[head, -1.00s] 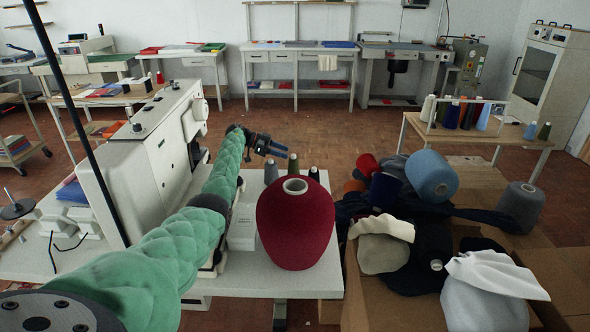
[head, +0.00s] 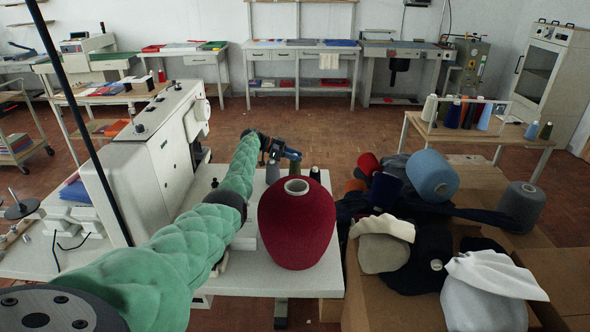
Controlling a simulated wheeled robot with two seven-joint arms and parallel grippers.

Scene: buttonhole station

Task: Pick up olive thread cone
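The olive thread cone (head: 295,169) stands on the white sewing table behind the big dark red yarn cone, which hides its lower part. A grey cone (head: 272,174) stands to its left and a dark cone (head: 315,174) to its right. My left gripper (head: 289,154) is at the top of the olive cone and covers its tip. I cannot tell whether the fingers touch it or how far apart they are. My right gripper is not in view.
The big dark red cone (head: 297,225) stands in front of the small cones. A white sewing machine (head: 150,150) is on the left. A cardboard box (head: 385,305) with yarn and cloth is on the right.

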